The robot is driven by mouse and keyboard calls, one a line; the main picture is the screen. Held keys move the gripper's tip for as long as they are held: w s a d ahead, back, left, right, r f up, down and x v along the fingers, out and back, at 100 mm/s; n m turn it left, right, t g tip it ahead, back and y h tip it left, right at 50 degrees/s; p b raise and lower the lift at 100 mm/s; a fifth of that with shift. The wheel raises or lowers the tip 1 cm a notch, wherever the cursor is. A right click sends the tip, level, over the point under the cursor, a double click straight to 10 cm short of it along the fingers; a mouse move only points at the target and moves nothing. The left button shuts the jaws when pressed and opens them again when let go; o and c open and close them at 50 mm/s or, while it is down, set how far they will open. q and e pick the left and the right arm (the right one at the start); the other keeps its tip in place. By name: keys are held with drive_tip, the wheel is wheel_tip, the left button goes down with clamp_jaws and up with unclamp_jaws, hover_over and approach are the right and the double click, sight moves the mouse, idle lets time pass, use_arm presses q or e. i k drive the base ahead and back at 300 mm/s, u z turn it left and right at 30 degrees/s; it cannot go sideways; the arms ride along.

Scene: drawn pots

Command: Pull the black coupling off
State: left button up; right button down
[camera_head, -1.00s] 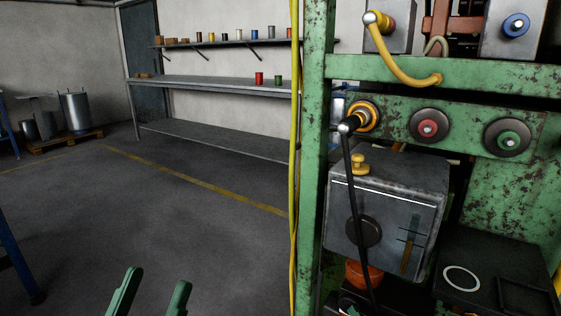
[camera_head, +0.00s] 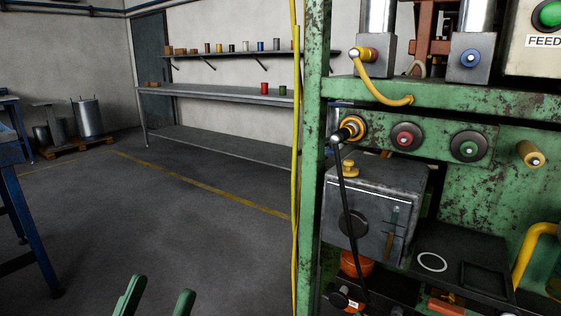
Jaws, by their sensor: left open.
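The black coupling (camera_head: 346,132) sits at the yellow-ringed port (camera_head: 354,125) at the left end of the green panel. A black hose (camera_head: 347,190) hangs down from it in front of the grey box. My left gripper (camera_head: 157,305) shows at the bottom edge, left of the machine. Its two green fingers are apart with nothing between them. It is well below and to the left of the coupling, not touching it. My right gripper is not in view.
A red port (camera_head: 405,137) and a green port (camera_head: 467,147) sit right of the coupling. A yellow hose (camera_head: 375,90) loops above. The grey box (camera_head: 378,200) stands below. A green post (camera_head: 314,160) and yellow cable (camera_head: 296,180) border the machine's left. Open floor (camera_head: 150,230) lies left.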

sight(346, 132)
drive_tip(key=k, duration=1.15)
